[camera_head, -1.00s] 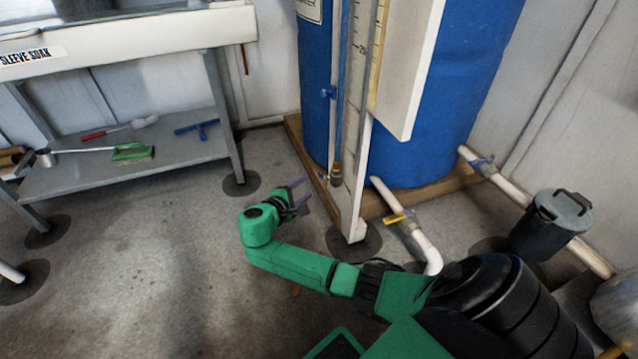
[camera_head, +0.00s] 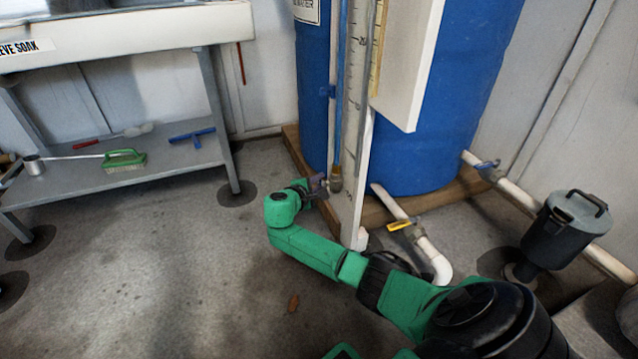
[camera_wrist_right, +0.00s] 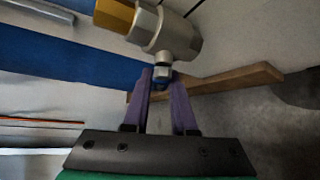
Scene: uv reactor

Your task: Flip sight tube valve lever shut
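The sight tube valve (camera_head: 336,183) is a small brass and steel fitting at the foot of the clear sight tube, beside the white gauge board (camera_head: 355,150). My right gripper (camera_head: 322,185) is at this valve. In the right wrist view the valve body (camera_wrist_right: 165,30) is large at the top, with a short blue-tipped piece, possibly the lever seen end-on, pointing at my fingers. The two purple fingers (camera_wrist_right: 161,82) stand apart, with their tips at either side of that piece. Whether they touch it is unclear, and the lever's angle is hard to make out. My left gripper is out of view.
A blue tank (camera_head: 465,80) stands behind the board on a wooden base (camera_head: 455,187). A white pipe with a yellow-handled valve (camera_head: 400,226) lies to the right, near a dark lidded canister (camera_head: 560,232). A grey bench (camera_head: 100,180) is at left; the floor between is mostly clear.

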